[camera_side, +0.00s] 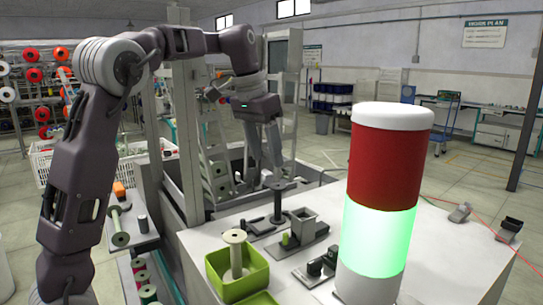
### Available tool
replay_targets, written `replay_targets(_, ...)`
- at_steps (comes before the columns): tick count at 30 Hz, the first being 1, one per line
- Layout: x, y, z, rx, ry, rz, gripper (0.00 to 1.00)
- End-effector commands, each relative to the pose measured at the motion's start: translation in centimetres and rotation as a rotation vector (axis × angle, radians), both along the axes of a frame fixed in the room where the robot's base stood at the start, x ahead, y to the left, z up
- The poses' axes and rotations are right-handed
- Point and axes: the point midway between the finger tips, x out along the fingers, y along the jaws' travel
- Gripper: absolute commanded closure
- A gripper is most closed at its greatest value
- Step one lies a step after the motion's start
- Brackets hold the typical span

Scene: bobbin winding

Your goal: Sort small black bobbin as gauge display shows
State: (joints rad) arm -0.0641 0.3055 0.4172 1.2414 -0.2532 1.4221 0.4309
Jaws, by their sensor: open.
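A small dark bobbin (279,203) stands upright on the bench, with a wide flange on top. My gripper (275,160) points down just above it, apart from it as far as I can tell, with its fingers open and nothing seen between them. A signal tower (386,200) stands large in the right foreground; its lower section glows green and its upper section is dark red. A gauge-like grey block (302,222) with small green cylinders beside it sits on a dark base. No readable gauge figures show.
A green bin (256,276) holding a pale spool (235,250) stands at the front left of the bench (450,255). Another green bin (262,299) is cut off below it. A small black device (322,263) lies beside the tower. Metal posts (186,150) rise behind the bench.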

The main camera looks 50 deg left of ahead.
Motion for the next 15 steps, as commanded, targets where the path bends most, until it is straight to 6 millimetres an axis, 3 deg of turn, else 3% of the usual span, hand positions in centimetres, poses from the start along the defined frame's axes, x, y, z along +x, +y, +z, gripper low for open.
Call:
replay_targets(1,1.3,0.8,-0.6,0.017,0.017,-0.009,0.45)
replay_targets(4,2.6,1.5,-1.2,0.034,0.033,-0.027,0.45)
replay_targets(15,3.0,1.5,-2.5,0.036,0.036,-0.031,0.45)
